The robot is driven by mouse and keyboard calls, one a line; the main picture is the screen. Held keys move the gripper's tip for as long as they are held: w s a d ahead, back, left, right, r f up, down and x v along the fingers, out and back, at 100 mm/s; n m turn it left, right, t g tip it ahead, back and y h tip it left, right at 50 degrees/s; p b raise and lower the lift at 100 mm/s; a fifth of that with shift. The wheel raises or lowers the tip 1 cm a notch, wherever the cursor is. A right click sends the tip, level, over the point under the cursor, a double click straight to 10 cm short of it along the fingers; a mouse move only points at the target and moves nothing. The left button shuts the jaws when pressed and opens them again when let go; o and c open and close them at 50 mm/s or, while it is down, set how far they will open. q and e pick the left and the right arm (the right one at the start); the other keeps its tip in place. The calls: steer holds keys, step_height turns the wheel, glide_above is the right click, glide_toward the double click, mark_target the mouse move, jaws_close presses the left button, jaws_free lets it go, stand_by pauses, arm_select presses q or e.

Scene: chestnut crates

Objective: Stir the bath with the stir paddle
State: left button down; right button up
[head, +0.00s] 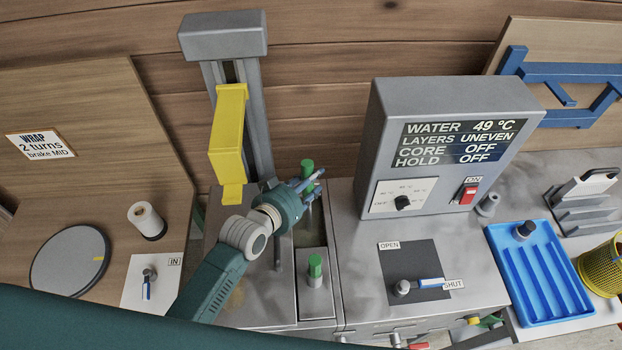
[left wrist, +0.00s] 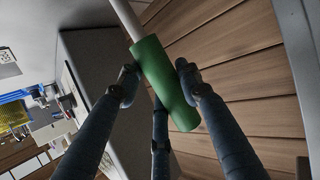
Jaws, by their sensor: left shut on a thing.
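My left gripper (head: 311,190) reaches in over the bath's left side. It is shut on the green handle of the stir paddle (head: 307,168). In the left wrist view the paddle's green handle (left wrist: 163,82) sits between the fingers of the left gripper (left wrist: 158,84), and a pale shaft runs from it to the upper left. The paddle's lower end is hidden in the head view. The grey metal bath (head: 352,262) has a control box (head: 440,95) on top, reading WATER 49 °C, LAYERS UNEVEN, CORE OFF, HOLD OFF. My right gripper is not in view.
A second green knob (head: 315,266) stands just in front of my gripper. A grey column with a yellow arm (head: 229,130) rises behind it. An OPEN/SHUT lever (head: 425,284), blue tray (head: 545,280) and yellow basket (head: 602,265) are to the right.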

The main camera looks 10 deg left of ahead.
arm_select(q)
steer(key=c, duration=1.2)
jaws_free()
steer(key=shift+o, duration=0.4)
steer(key=v, duration=1.2)
